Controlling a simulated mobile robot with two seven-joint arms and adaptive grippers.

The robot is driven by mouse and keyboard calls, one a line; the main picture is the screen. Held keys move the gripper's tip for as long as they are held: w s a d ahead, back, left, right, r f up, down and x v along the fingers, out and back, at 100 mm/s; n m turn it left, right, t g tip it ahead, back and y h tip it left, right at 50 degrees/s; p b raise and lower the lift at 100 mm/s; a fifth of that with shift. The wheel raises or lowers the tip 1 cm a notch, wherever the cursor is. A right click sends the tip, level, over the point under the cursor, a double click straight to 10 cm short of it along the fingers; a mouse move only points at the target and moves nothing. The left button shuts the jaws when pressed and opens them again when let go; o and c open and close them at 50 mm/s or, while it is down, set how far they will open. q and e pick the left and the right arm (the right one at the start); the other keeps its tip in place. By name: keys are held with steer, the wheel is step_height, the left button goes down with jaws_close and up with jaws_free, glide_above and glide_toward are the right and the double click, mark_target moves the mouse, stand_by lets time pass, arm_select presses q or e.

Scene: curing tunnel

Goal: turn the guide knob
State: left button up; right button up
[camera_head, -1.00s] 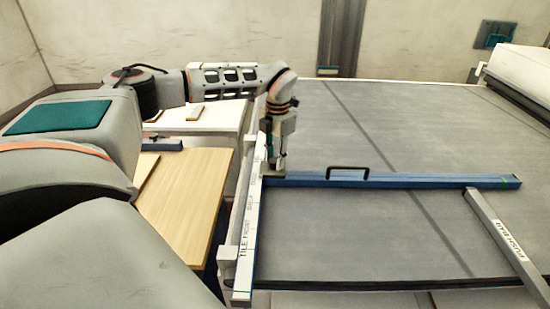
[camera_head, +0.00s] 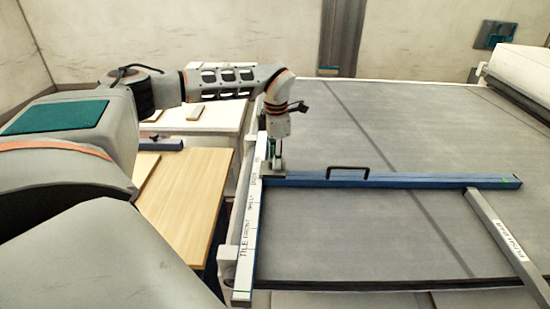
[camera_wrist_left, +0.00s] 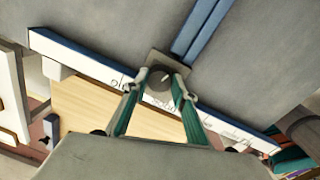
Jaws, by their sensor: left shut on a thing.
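The guide knob (camera_wrist_left: 158,77) is a small dark round knob on a grey square plate, where the blue guide bar (camera_head: 420,181) meets the white labelled rail (camera_head: 247,235). My left gripper (camera_head: 278,170) points down at this corner. In the left wrist view, its two green-sided fingers (camera_wrist_left: 160,88) stand on either side of the knob, shut on it. In the head view the knob is hidden by the fingers. My right gripper is in neither view.
The blue bar carries a black handle (camera_head: 347,169) and lies across the grey belt (camera_head: 360,235). A white labelled bar (camera_head: 503,240) lies at the right. A wooden board (camera_head: 190,195) is left of the rail. The belt behind the blue bar is clear.

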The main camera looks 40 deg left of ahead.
arm_select(q)
steer(key=o, duration=1.1)
step_height(320, 180, up, 12)
steer(key=shift+s+d, duration=0.2)
steer(key=shift+d, duration=0.05)
stand_by(0.4)
